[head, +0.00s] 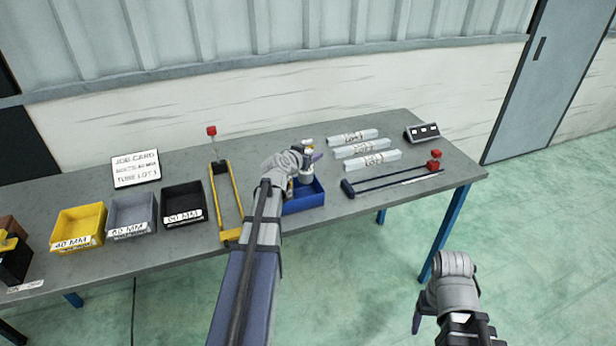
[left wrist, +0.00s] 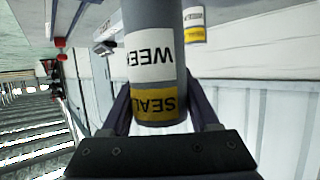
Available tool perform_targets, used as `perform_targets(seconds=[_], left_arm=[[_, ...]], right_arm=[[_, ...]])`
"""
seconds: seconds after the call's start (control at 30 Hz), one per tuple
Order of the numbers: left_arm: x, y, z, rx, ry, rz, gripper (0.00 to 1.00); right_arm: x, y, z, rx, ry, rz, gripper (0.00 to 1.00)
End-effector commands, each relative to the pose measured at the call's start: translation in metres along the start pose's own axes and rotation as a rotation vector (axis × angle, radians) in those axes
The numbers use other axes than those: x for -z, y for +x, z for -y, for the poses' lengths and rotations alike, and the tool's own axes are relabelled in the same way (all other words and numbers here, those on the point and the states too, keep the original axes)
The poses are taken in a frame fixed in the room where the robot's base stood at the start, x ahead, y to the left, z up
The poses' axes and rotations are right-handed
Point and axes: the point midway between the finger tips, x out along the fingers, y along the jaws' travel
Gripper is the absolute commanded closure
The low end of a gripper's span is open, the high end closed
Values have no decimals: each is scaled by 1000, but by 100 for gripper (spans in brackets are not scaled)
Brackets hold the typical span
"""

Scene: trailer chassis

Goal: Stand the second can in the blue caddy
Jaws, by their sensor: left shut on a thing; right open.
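My left gripper (head: 312,158) is shut on a can (left wrist: 155,60) above the blue caddy (head: 305,203). In the left wrist view the can lies between both fingers, with a white and a yellow label whose lettering appears upside down. A second can (left wrist: 194,25) with similar labels shows farther off, apart from the held one. In the head view a pale can part (head: 306,178) shows below the fingers at the caddy; the gripper hides which can it belongs to. The caddy's inside is mostly hidden. My right gripper (head: 446,322) is open and empty, off the table's front edge.
Left of the caddy stand a yellow-framed tool (head: 229,205) and black (head: 184,205), grey (head: 132,216) and yellow (head: 78,228) bins. Right are white labelled bars (head: 366,149) and a dark clamp (head: 395,181) with red parts.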

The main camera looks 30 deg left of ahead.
Motion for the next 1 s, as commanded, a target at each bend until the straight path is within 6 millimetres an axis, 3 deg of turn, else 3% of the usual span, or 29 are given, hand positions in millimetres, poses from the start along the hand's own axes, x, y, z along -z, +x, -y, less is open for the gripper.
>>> perform_targets(seconds=[0.03,0.33,0.6,1.0], left_arm=[[-10,4,0,0,0,-1,100],[-15,6,0,0,0,0,100],[-44,18,0,0,0,0,100],[-46,19,0,0,0,0,100]], right_arm=[[1,11,1,0,0,0,28],[1,17,2,0,0,0,28],[3,48,5,0,0,0,28],[3,50,5,0,0,0,28]])
